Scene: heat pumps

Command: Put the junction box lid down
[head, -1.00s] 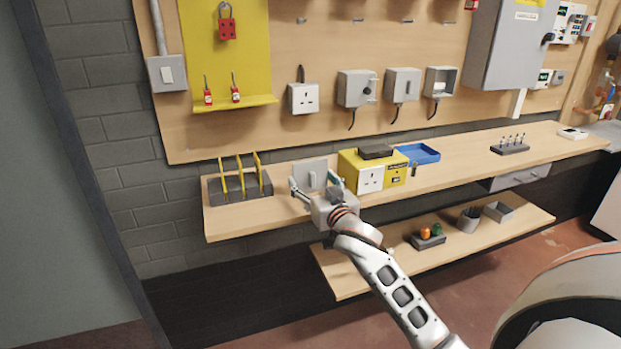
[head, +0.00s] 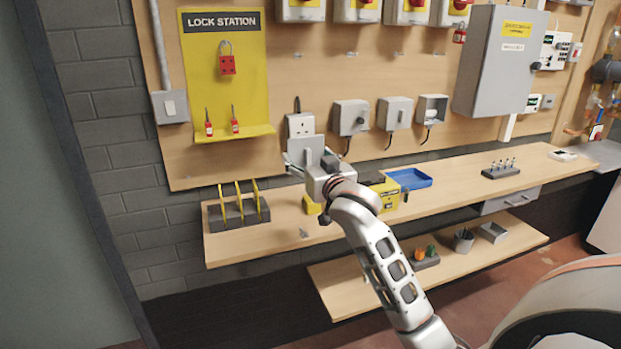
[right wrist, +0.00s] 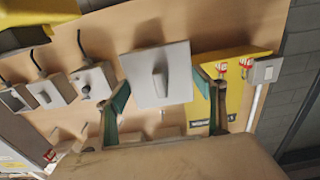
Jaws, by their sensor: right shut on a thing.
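The junction box lid is a flat grey square plate (head: 300,148) with a raised ridge, seen close up in the right wrist view (right wrist: 158,72). My right gripper (head: 312,160) is shut on it and holds it above the bench, in front of the wall socket. In the right wrist view the green-edged fingers (right wrist: 160,92) stand at either side of the lid. A grey box with an open front (head: 432,108) hangs on the wall board to the right, a cable below it. My left gripper is not in view.
The wooden bench (head: 480,190) has clear room at its front left. A dark rack with yellow uprights (head: 238,213) stands left. A yellow unit (head: 388,190), partly hidden by my arm, and a blue tray (head: 410,178) stand right. A lower shelf (head: 345,290) lies beneath.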

